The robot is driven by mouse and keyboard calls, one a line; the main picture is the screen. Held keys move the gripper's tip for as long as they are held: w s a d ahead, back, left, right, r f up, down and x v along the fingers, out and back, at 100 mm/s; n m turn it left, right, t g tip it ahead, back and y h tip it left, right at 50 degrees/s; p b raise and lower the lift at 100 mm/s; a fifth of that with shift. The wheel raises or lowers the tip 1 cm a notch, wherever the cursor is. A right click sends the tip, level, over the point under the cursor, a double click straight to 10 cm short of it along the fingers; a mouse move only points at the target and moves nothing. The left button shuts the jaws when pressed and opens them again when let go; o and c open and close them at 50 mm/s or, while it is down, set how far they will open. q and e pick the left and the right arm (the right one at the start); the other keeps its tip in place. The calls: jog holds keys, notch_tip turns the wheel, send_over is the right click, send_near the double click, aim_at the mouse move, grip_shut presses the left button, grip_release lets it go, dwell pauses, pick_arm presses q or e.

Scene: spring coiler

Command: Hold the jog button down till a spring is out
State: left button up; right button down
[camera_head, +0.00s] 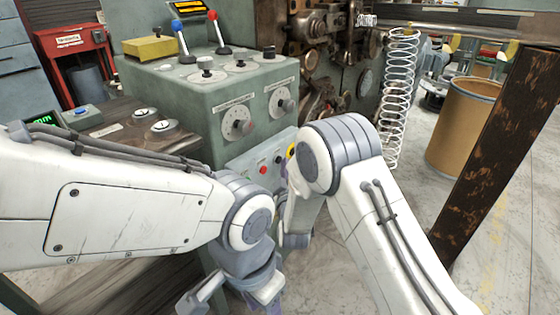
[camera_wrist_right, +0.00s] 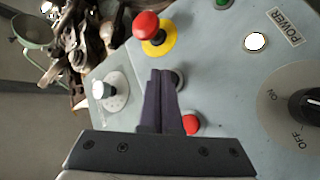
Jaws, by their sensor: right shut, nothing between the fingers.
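My right gripper (camera_wrist_right: 163,74) is shut and empty, its fingertips right in front of the grey panel (camera_wrist_right: 215,70) in the right wrist view. A small dark round button (camera_wrist_right: 179,79) shows partly behind the fingertips. I cannot tell whether they touch or press it, and no jog label is readable. In the head view my right arm bends down at this small panel (camera_head: 257,160) and hides the fingertips. A long pale coil spring (camera_head: 397,95) hangs from the coiler (camera_head: 315,60). My left gripper (camera_head: 232,300) is open and empty at the bottom edge.
Near the right fingers are a red mushroom button on yellow (camera_wrist_right: 146,26), a flat red button (camera_wrist_right: 191,124), a dial (camera_wrist_right: 111,92) and the black power switch (camera_wrist_right: 305,106). A brown drum (camera_head: 465,125) and a rusty post (camera_head: 500,160) stand at the right.

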jog(key=shift+s+d, duration=0.25)
jog(key=shift+d, duration=0.05)
jog(key=shift+s+d, duration=0.75)
jog(key=shift+d, duration=0.3)
jog(key=shift+s+d, duration=0.7)
jog(key=shift+d, duration=0.3)
